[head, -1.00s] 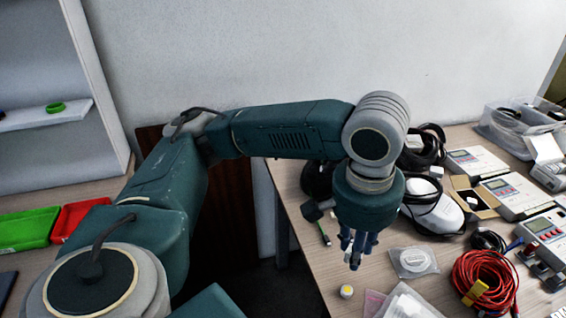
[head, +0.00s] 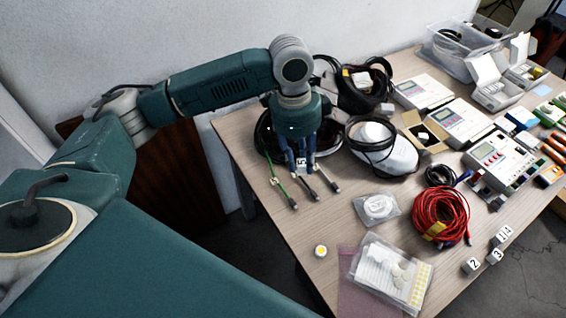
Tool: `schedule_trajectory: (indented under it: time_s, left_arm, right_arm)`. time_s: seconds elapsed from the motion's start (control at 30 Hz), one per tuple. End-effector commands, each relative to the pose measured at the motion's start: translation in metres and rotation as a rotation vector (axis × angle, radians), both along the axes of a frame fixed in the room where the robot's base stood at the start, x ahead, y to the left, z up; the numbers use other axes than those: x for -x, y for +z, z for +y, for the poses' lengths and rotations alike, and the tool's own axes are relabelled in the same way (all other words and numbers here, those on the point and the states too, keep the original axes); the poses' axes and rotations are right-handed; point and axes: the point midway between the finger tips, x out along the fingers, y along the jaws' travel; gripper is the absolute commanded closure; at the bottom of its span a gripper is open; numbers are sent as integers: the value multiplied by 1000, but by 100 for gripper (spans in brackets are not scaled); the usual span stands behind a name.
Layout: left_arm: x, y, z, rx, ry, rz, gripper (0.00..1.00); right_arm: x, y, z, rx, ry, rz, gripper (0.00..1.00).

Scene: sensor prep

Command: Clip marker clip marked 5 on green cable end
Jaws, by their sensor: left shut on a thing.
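My left gripper (head: 301,166) points down over the left part of the table. It is shut on the white marker clip marked 5 (head: 301,162), whose digit shows between the fingers. The green cable end (head: 282,190) lies just left of and in front of the fingers. Two more cable ends, one dark (head: 315,188) and one with a red wire (head: 332,184), lie beside it. The fingers overlap the cables in the picture; I cannot tell whether clip and green cable touch. My right gripper is not in view.
White marker clips with other digits (head: 472,265) stand at the table's front right. A red cable coil (head: 441,216), a bagged white coil (head: 378,208), a clear bag (head: 392,272) and a small yellow-topped pot (head: 321,251) lie nearer. Black cable coils and a white device (head: 385,150) stand behind right.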

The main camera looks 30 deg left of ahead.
Motion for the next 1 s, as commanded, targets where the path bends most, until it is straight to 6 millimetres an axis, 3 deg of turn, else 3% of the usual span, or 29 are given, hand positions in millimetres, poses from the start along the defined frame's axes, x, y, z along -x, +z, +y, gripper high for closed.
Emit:
schedule_trajectory:
  time_s: [0.03, 0.5, 0.7, 1.0]
  left_arm:
    - [-2, -2, 3, 1, -73, 2, 87]
    - [-11, -64, 40, -13, -808, -20, 87]
    - [-8, -80, 51, -14, -975, -21, 87]
    - [-8, -93, 53, -16, -1016, -22, 87]
  right_arm:
    - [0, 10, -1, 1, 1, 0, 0]
    - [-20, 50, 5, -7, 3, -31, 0]
    - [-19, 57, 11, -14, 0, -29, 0]
    - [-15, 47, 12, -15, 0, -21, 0]
